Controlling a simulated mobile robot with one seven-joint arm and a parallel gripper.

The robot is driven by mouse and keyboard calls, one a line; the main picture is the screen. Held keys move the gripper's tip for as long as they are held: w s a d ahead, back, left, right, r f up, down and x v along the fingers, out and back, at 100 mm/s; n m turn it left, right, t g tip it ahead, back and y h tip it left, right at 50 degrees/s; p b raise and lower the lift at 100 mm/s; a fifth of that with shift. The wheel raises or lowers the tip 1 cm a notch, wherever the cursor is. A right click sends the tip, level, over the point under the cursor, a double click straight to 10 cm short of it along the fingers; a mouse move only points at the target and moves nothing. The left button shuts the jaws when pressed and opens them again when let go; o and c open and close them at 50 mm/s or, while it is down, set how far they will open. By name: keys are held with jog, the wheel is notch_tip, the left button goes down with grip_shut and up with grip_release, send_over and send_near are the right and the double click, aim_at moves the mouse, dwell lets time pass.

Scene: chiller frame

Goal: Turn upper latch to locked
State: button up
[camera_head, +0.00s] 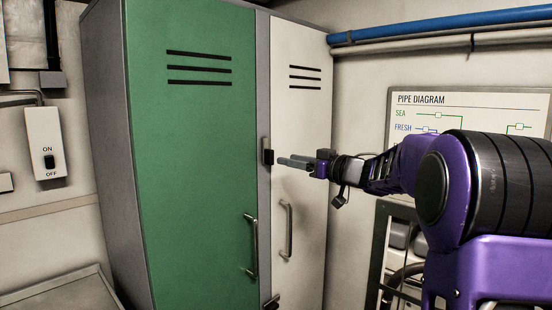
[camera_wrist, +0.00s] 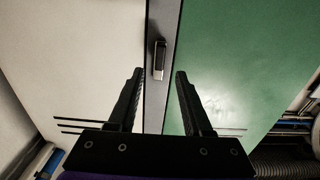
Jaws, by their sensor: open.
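The upper latch (camera_head: 267,151) is a small dark piece on the grey post between the green door and the white door. Its handle lies upright, in line with the post. In the wrist view the latch (camera_wrist: 159,58) shows ahead of the fingertips, about midway between them. My gripper (camera_head: 284,163) is open and empty, its fingers pointing at the post just right of the latch in the head view. The fingers (camera_wrist: 159,75) show apart in the wrist view, and I see no contact with the latch.
The green door (camera_head: 190,200) and white door (camera_head: 305,120) are shut, each with a bar handle below the latch. A lower latch (camera_head: 271,302) shows at the bottom edge. A switch box (camera_head: 43,143) hangs left; a pipe diagram (camera_head: 470,112) hangs right, behind my arm.

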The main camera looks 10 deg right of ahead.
aim_at(273, 157)
jog(key=x, duration=0.6)
jog(key=shift+w+a, duration=0.1)
jog(key=shift+c, duration=0.3)
grip_shut()
